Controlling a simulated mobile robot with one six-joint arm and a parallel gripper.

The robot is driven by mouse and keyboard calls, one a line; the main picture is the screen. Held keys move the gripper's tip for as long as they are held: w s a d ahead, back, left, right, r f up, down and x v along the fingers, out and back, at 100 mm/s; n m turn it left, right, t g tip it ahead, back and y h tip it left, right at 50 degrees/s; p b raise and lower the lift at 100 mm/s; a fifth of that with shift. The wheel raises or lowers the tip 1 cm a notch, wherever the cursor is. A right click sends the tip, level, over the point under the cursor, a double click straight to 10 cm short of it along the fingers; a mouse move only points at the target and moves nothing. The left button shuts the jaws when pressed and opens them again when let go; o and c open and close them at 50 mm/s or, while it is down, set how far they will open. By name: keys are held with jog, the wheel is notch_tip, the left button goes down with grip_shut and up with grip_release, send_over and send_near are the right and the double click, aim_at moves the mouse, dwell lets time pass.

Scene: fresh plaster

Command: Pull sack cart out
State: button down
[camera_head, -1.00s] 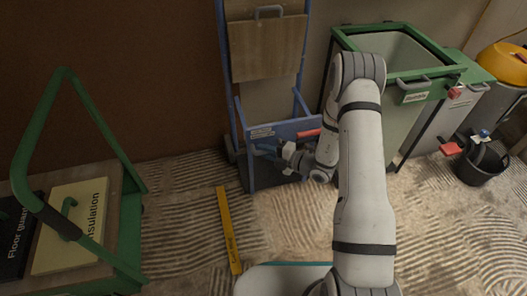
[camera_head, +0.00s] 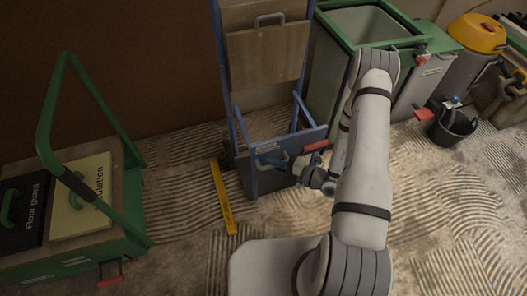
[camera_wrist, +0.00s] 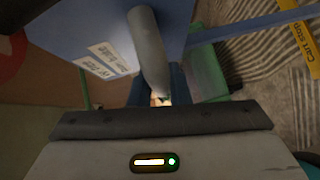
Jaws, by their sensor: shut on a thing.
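The sack cart (camera_head: 268,183) is a tall blue frame with a wooden panel (camera_head: 266,55) and a blue front plate low down. It stands upright near the brown wall. My gripper (camera_head: 291,166) is at the front plate, shut on the cart's grey-blue handle (camera_head: 270,164). In the wrist view the handle tube (camera_wrist: 148,48) runs down towards my gripper (camera_wrist: 160,118), beside the blue plate with white labels (camera_wrist: 112,58). A yellow strip (camera_head: 223,200) marked "Cart stop" lies on the floor left of the cart.
A green trolley (camera_head: 135,215) with floor guard and insulation boxes stands at left. A green-framed bin (camera_head: 325,80) stands close to the cart's right. A black bucket (camera_head: 452,128) and a yellow-topped container (camera_head: 478,33) are further right. Ridged floor in front is clear.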

jog(key=shift+s+d+f, duration=0.1)
jog(key=shift+s+d, duration=0.1)
jog(key=shift+s, duration=0.5)
jog(key=c, duration=1.4)
grip_release()
jog(key=shift+a, duration=0.1)
jog(key=shift+o, duration=0.2)
jog(key=p+v, duration=0.2)
jog(key=v, duration=0.6)
